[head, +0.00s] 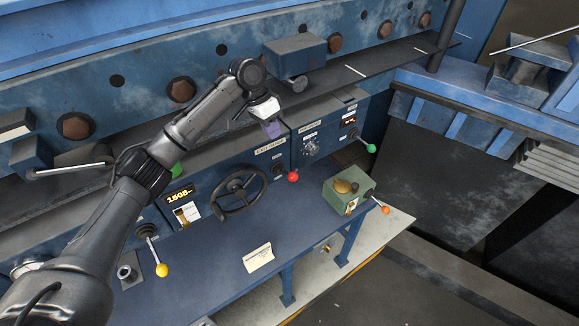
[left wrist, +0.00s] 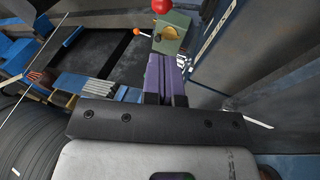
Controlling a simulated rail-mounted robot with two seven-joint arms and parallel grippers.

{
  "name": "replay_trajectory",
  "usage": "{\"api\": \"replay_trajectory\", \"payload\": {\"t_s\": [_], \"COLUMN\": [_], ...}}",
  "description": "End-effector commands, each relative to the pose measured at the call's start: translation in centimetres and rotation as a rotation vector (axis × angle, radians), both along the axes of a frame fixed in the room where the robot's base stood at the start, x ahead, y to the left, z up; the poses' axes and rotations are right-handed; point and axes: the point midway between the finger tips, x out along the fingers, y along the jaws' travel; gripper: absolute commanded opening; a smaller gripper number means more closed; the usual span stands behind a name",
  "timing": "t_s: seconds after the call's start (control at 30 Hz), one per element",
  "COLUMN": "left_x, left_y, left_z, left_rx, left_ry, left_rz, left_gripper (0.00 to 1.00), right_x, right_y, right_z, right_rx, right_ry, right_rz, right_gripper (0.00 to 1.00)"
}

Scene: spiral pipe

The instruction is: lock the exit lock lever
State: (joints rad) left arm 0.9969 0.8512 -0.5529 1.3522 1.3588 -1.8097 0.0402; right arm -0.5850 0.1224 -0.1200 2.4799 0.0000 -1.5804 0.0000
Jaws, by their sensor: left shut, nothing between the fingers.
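A lever with a red ball knob (head: 293,176) sticks out of the blue control panel, right of the black handwheel. A small label (head: 270,146) above it seems to begin with "EXIT"; the rest is too small to read surely. I cannot tell for certain that this is the exit lock lever. My left gripper (head: 273,130), with purple fingers, is shut and empty above the red knob, apart from it. In the left wrist view the shut fingers (left wrist: 165,80) point toward the red knob (left wrist: 162,5), cut by the top edge. My right gripper is not in view.
A handwheel (head: 239,194) sits left of the red knob. A green-knobbed lever (head: 370,148) is to the right. A green box (head: 348,190) with an orange-knobbed lever (head: 384,210) stands on the ledge. A yellow-knobbed lever (head: 162,270) is at the lower left.

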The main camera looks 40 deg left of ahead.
Motion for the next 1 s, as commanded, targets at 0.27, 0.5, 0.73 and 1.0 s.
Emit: {"api": "replay_trajectory", "payload": {"t_s": [0.27,0.5,0.73,1.0], "left_x": [0.1,0.5,1.0,1.3], "left_y": [-0.4,-1.8,-3.2,-4.2], "left_z": [-1.2,-5.2,-9.1,-12.1], "left_rx": [0.001,0.0,0.0,0.001], "left_ry": [0.002,0.003,0.002,0.001], "left_rz": [-0.002,-0.002,-0.002,0.0], "left_gripper": [0.0,0.0,0.0,0.0], "right_x": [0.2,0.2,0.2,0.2], "right_y": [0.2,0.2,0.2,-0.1], "right_z": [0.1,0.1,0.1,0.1], "right_rx": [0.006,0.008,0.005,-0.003], "right_ry": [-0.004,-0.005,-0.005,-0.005], "right_rz": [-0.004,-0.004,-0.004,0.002], "right_gripper": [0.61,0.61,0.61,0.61]}}
